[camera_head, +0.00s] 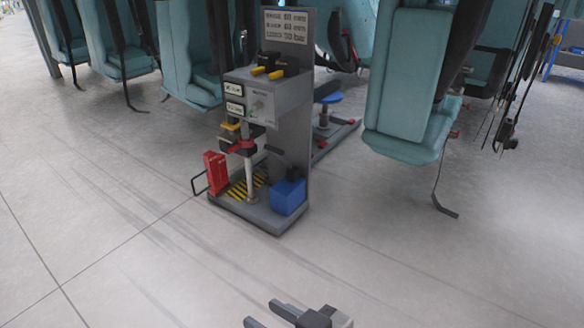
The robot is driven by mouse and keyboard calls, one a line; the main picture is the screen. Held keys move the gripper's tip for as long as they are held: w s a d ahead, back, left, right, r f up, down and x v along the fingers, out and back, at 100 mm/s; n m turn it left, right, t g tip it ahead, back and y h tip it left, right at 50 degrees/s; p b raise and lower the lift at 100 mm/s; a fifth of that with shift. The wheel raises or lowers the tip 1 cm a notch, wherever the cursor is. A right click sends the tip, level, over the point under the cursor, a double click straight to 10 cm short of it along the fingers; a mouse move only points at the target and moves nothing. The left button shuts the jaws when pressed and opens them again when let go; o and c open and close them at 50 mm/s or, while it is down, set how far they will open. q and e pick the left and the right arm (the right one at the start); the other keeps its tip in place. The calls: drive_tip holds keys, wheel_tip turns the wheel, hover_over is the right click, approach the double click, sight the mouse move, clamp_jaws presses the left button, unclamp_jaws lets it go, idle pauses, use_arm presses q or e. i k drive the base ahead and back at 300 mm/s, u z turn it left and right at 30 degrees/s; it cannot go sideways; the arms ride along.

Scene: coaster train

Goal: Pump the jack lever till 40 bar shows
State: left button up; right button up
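A grey test stand (293,130) stands on the floor at the picture's centre. The sign (286,27) on top has three lines; the lowest ends in "bar", but its number is too blurred to read surely. A blue unit with a black top, perhaps the jack (288,195), sits at the right of the stand's base. A short dark bar, perhaps its lever (274,149), shows above it; I cannot tell for sure. My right gripper (262,312) is at the bottom edge, its fingers apart and empty, well short of the stand. My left gripper is out of view.
A red block (215,173) and a black wire handle (198,183) are at the stand's left. Teal seats with hanging straps (405,85) are behind and at the right. A blue-topped stool-like thing (328,100) stands behind. The floor in front is clear.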

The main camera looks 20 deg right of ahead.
sight(279, 152)
drive_tip(key=z, duration=0.6)
drive_tip(key=i, duration=1.6)
drive_tip(key=u, duration=0.45)
drive_tip(key=i, duration=0.5)
